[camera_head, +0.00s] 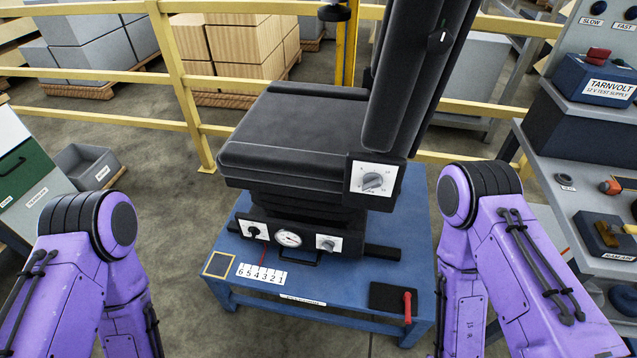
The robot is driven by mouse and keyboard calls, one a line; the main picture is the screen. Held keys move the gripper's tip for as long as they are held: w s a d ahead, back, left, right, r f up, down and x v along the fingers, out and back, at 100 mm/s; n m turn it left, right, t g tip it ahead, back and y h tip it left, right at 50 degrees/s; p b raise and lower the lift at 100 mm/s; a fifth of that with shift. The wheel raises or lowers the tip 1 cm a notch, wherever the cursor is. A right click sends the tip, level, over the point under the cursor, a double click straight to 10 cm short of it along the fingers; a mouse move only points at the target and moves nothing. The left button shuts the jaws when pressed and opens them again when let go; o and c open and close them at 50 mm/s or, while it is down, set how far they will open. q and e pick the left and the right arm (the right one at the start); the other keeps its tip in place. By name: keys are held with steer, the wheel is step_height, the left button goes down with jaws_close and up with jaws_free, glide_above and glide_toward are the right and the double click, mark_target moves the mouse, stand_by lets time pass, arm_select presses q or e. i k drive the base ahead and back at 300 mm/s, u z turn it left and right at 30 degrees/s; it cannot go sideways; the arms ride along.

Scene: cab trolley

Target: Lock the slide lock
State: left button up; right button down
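A black cab seat (290,140) stands on a blue table (345,305) in front of me. Below the cushion is a front panel with a round gauge (288,238), a left knob (253,231) and a right knob (327,243). A number scale (262,273) lies at the table's front left. Both my purple arms show at the sides, but neither gripper is in view.
A dial (373,180) sits on the seat's right side. A bench with a blue test supply box (596,80) is at the right. A grey bin (88,165) is on the floor at the left. A yellow railing (190,110) runs behind the seat.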

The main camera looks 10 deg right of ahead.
mark_target(407, 297)
steer(key=z, duration=1)
steer(key=k, duration=0.5)
steer(key=z, duration=0.7)
steer(key=i, duration=0.45)
steer(key=z, duration=0.05)
